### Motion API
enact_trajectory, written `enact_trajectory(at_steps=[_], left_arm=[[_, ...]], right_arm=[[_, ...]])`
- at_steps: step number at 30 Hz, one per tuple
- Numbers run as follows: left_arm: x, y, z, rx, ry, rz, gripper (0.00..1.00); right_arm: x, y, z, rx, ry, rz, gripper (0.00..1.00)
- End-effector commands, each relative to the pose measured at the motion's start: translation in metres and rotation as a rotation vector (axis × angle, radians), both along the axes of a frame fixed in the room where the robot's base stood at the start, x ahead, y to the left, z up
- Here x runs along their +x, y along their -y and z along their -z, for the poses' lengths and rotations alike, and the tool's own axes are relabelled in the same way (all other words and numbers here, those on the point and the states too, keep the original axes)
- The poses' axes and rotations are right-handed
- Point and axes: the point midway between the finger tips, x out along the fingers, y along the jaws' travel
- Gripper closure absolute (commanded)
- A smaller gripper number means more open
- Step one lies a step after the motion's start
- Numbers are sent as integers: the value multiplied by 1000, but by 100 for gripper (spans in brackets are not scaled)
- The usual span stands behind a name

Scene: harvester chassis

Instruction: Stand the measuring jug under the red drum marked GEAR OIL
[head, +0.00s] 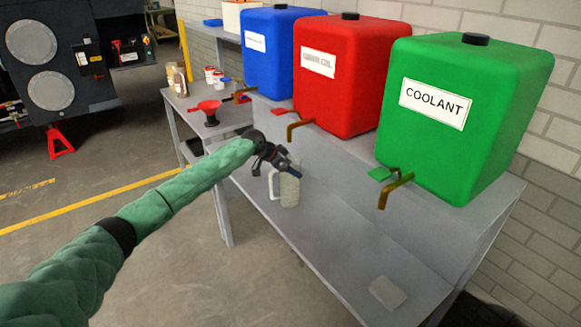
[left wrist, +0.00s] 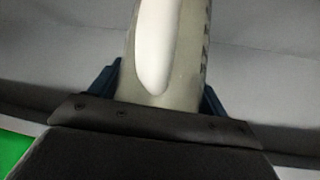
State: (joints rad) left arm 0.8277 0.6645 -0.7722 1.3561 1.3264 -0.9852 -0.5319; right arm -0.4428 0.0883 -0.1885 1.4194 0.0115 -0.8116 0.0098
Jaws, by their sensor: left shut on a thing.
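The measuring jug (head: 291,190) is a cloudy, see-through jug with a white handle, upright over the lower grey shelf. My left gripper (head: 286,166) is shut on it near its top. In the left wrist view the jug (left wrist: 187,70) is between the blue fingers (left wrist: 160,88), with its white handle facing the camera. The red drum (head: 345,85) stands on the upper shelf, its label blurred. Its brass tap (head: 297,130) is above the jug and a little behind it. I cannot tell whether the jug's base touches the shelf. My right gripper is not in view.
The green COOLANT drum (head: 465,120) with its tap (head: 392,187) stands at right, and a blue drum (head: 275,55) at left. A grey block (head: 387,292) lies on the lower shelf (head: 335,245). A red funnel (head: 205,107) stands on the side bench. Shelf between jug and block is clear.

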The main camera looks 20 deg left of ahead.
Motion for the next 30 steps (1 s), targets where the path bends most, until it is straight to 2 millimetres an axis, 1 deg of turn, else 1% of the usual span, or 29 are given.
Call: enact_trajectory(at_steps=[4,5,7,8,15,19,21,22,23,24,25,30], left_arm=[[0,0,3,0,0,0,67],[0,0,2,0,0,0,18],[0,0,2,0,0,0,4],[0,0,2,0,0,0,2],[0,0,2,0,0,0,2],[0,0,-2,0,0,0,2],[-3,-4,-3,0,1,-1,2],[-4,-5,-5,-1,1,0,2],[-6,-7,-8,-1,1,0,2],[-8,-10,-11,0,1,-1,2],[-10,-13,-14,0,2,0,2],[-25,-30,-35,1,2,-1,2]], right_arm=[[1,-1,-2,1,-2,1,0],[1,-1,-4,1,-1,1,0],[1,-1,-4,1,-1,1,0],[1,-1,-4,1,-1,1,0],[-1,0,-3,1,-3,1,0],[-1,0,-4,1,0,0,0],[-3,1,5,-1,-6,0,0],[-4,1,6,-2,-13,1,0],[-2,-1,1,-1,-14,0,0],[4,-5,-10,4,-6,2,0],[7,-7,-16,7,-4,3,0],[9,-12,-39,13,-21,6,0]])
